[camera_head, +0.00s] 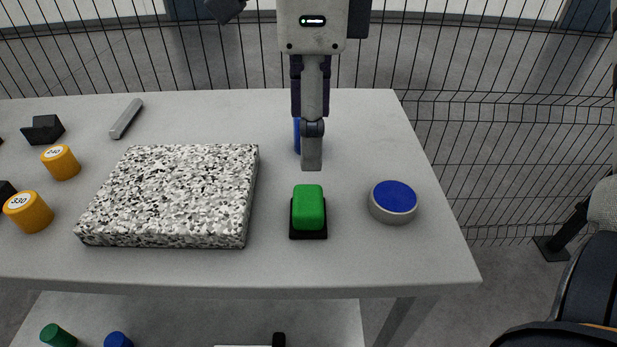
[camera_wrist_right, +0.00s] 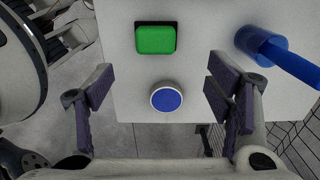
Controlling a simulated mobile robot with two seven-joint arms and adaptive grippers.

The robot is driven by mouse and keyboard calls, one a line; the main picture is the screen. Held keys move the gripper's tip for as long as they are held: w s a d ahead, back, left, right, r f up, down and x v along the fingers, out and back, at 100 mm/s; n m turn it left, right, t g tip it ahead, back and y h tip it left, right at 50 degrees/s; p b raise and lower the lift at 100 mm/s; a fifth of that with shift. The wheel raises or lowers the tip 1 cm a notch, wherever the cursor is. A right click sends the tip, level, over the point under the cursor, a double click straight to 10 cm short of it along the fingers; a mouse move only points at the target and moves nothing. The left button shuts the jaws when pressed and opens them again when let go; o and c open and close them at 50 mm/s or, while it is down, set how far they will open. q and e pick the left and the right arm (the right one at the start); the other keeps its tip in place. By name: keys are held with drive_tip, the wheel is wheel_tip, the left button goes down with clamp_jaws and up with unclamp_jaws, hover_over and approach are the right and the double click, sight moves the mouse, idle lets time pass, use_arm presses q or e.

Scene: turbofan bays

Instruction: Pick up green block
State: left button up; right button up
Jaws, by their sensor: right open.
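The green block (camera_head: 308,203) sits on a black base on the grey table, right of the speckled slab; it also shows in the right wrist view (camera_wrist_right: 156,39), above the middle. My right gripper (camera_head: 312,162) hangs pointing down over the table, above and apart from the block. In the head view its near finger hides the other. In the right wrist view both fingers of my right gripper (camera_wrist_right: 161,92) are spread, with nothing held. The block is outside the gap between them. My left gripper is not in view.
A blue-topped round disc (camera_head: 393,199) lies right of the block. The speckled slab (camera_head: 175,195) is left. Orange cylinders (camera_head: 61,162) and a grey bar (camera_head: 126,118) lie farther left. Wire fencing stands behind.

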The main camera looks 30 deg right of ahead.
sight(308, 198)
drive_tip(key=f, duration=1.1)
drive_tip(key=shift+s+a+f, duration=0.25)
drive_tip(key=shift+a, duration=0.05)
drive_tip(key=c, duration=1.3)
